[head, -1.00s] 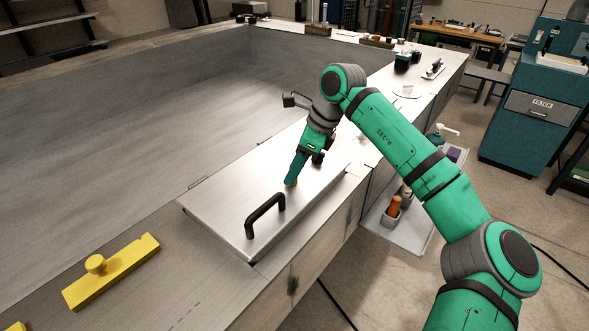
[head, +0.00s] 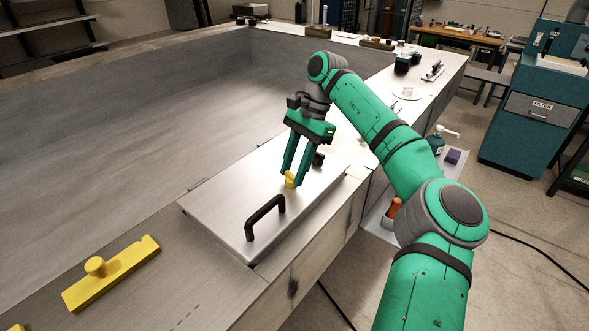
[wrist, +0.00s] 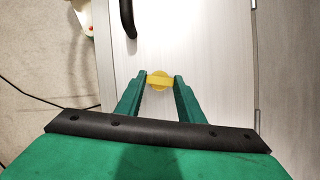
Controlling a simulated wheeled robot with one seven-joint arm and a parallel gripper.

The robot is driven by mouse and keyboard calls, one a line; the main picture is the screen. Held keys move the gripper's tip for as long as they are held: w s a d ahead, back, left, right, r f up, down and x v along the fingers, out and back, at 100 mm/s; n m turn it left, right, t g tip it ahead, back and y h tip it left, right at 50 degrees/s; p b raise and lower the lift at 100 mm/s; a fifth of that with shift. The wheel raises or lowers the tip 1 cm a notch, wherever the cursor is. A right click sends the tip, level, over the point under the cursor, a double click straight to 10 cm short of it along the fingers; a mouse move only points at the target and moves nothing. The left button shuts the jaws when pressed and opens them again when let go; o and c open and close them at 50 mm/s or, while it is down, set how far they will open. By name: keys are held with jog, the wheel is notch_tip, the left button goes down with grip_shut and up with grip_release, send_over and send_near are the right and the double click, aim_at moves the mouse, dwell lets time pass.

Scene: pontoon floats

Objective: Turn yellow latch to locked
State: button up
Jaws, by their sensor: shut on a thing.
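The yellow latch (head: 290,180) is a small round knob with a raised bar, on the pale metal lid (head: 225,205). It also shows in the wrist view (wrist: 159,83), with the bar lying roughly across the picture. My gripper (head: 291,179) points down over the lid, its green fingers on either side of the latch. In the wrist view my gripper (wrist: 159,79) is shut on the bar's two ends. The fingers partly hide the latch in the head view, and I see no lock mark.
A black handle (head: 264,216) stands on the lid in front of the latch. A yellow block with a knob (head: 112,272) lies at the lower left. A shelf with bottles (head: 391,213) hangs beside the counter. The large grey basin floor (head: 130,130) is empty.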

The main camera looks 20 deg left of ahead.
jog(key=shift+a+n+h, duration=0.2)
jog(key=shift+n+h, duration=0.3)
jog(key=shift+n, duration=0.7)
jog(key=shift+g, duration=0.3)
jog(key=o, duration=1.1)
jog(key=shift+c, duration=0.2)
jog(key=shift+r, duration=0.1)
jog(key=v, duration=1)
jog(key=shift+r, duration=0.3)
jog(key=shift+w, duration=0.15)
